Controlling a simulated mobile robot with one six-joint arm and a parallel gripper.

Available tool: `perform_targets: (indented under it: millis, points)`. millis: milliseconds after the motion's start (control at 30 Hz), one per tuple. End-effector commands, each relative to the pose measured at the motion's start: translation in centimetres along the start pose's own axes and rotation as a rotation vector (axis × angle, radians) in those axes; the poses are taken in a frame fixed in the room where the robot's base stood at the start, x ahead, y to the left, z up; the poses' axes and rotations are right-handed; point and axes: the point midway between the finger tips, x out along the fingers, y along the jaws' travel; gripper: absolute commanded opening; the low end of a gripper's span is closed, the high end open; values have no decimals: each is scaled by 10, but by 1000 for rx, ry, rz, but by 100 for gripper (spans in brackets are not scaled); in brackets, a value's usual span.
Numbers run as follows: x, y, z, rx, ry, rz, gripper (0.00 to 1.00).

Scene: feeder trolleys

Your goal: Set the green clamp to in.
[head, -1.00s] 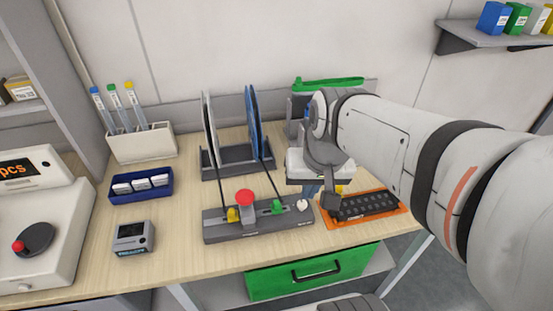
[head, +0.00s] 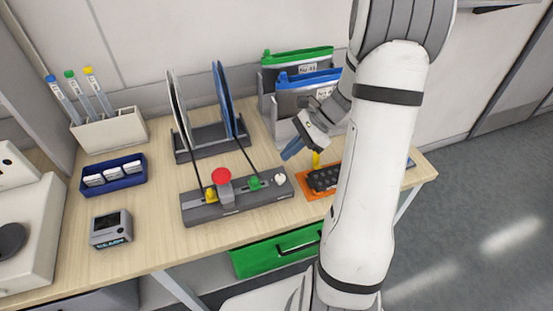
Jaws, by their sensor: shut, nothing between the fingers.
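The green clamp (head: 254,183) sits on the right part of a grey splicing block (head: 238,207) on the wooden table. A black-and-blue tape strip runs down to it from the reels behind. A yellow clamp (head: 211,195) and a red round button (head: 221,176) are to its left, and a white knob (head: 280,179) is to its right. My gripper (head: 290,152) has blue fingers, is shut and empty, and hangs above and behind the block's right end, apart from the green clamp. My arm comes in from the right.
Two reels (head: 226,100) stand in a grey rack (head: 212,148) behind the block. An orange tray with a black keypad (head: 323,179) lies right of it. Pouches with green (head: 298,55) and blue tops stand behind my gripper. A small grey device (head: 110,229) stands front left, with bare tabletop around it.

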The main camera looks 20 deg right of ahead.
Motion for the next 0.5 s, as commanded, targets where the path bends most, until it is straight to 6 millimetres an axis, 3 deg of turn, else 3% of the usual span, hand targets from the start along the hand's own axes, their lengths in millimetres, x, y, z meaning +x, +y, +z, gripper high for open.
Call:
perform_targets:
  millis: [300, 500]
  points:
    - [56, 1, 2, -1, 0, 6, 0]
    - [82, 1, 1, -3, 1, 4, 0]
